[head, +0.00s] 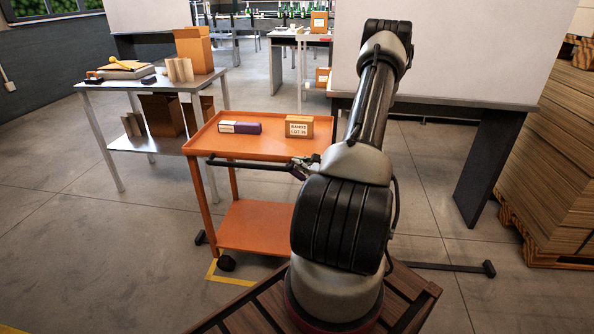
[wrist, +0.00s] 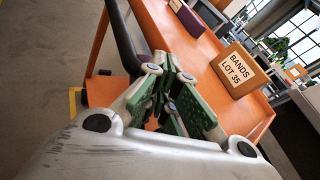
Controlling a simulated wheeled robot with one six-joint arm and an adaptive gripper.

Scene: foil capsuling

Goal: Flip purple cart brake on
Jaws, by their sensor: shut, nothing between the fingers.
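The cart (head: 255,146) in front of me is orange, with a raised-rim top and a lower shelf; no purple cart shows. Its dark handle bar (head: 245,164) runs along the near side. A black caster (head: 226,262) shows at the lower left; I cannot make out a brake lever on it. My gripper (head: 306,163) is at the near right of the cart top, partly hidden by my arm. In the wrist view my gripper (wrist: 177,82) has its green-padded fingers shut and empty, right beside the handle bar (wrist: 124,38); I cannot tell whether they touch.
A white and purple box (head: 240,127) and a cardboard box labelled BANDS (head: 299,126) sit on the cart top. A metal table (head: 150,84) with cartons stands at the left. Stacked cardboard (head: 550,160) on a pallet is at the right. Yellow tape (head: 212,272) marks the floor.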

